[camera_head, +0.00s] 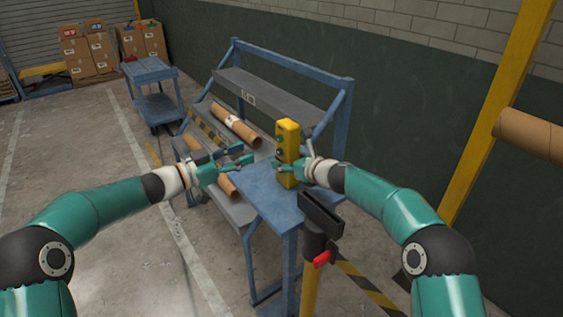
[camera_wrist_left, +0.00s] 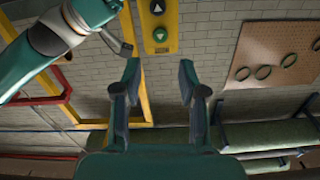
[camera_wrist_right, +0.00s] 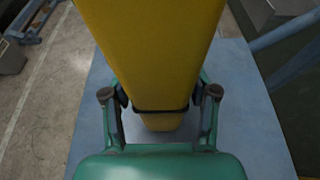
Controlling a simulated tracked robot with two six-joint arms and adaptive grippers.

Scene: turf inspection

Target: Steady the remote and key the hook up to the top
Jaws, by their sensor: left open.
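The yellow remote (camera_head: 288,145) stands upright on the blue table (camera_head: 262,190). My right gripper (camera_head: 293,172) is around its lower part; in the right wrist view the fingers press on both sides of the yellow body (camera_wrist_right: 155,60). My left gripper (camera_head: 246,158) is open and empty, a little left of the remote and apart from it. I see no hook in any view.
A blue rack (camera_head: 285,100) with cardboard tubes (camera_head: 235,125) stands behind the left gripper. A yellow post (camera_head: 497,110) rises at right. A blue cart (camera_head: 150,72) and boxes (camera_head: 100,48) are far left.

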